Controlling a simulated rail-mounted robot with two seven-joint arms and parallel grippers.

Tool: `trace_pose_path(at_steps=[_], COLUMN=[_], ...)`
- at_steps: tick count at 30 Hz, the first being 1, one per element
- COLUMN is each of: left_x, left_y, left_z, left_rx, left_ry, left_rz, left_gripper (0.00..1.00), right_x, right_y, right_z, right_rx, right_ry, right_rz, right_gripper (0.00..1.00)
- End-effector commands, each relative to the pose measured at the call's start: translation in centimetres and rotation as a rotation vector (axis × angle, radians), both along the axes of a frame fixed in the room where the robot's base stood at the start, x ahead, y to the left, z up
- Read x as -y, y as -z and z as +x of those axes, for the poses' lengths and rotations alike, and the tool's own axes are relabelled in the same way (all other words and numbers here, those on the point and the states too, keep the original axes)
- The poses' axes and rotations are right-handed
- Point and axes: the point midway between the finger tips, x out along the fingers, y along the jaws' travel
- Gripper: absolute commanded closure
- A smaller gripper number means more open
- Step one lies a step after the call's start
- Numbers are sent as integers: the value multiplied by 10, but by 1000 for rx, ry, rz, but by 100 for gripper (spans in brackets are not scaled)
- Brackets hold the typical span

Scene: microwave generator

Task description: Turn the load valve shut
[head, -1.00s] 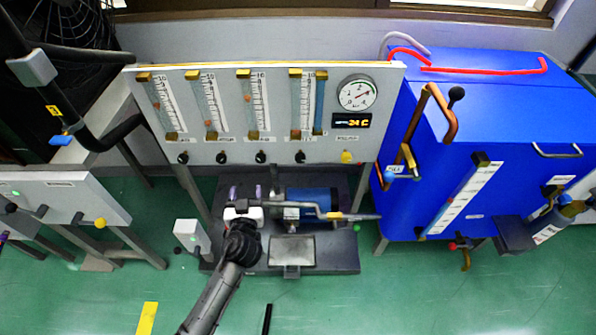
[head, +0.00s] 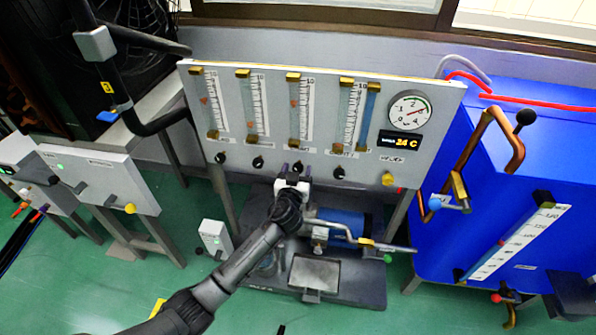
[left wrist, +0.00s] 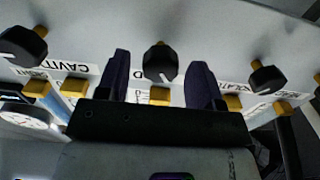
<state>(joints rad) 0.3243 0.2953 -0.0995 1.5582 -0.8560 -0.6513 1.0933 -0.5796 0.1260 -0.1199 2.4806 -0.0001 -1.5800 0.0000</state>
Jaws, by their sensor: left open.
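The flow panel (head: 225,105) carries a row of small black knobs below its tube meters. My left gripper (head: 293,180) is raised in front of the panel's lower edge, just below the third black knob (head: 298,168). In the left wrist view, the two dark fingers (left wrist: 160,82) are apart, with a black knob (left wrist: 160,62) showing between them. The label by that knob is mostly hidden; a letter D shows, so I take it for the load valve. I cannot tell whether the fingers touch it. My right gripper is not in view.
Neighbouring knobs sit close on both sides: one by a CAVITY label (left wrist: 22,45) and another (left wrist: 268,78). A round gauge (head: 409,111) and yellow knob (head: 388,178) are at the panel's right. A blue cabinet (head: 560,150) with copper pipes stands at right.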

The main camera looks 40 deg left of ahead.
Motion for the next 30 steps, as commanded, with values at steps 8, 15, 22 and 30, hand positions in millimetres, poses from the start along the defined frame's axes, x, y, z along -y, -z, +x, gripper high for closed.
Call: trace_pose_path(at_steps=[8, 15, 22, 30], left_x=[-8, -9, -9, -8], left_y=[0, 0, 0, 0], left_z=[15, 16, 16, 16], left_rx=[0, 0, 0, 0], left_ry=[0, 0, 0, 0], left_rz=[0, 0, 0, 0], left_gripper=[39, 39, 54, 80], right_x=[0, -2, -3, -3], right_y=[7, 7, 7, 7], right_z=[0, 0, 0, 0], right_rx=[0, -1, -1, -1], right_ry=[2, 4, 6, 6], right_rz=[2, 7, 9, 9], right_gripper=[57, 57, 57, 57])
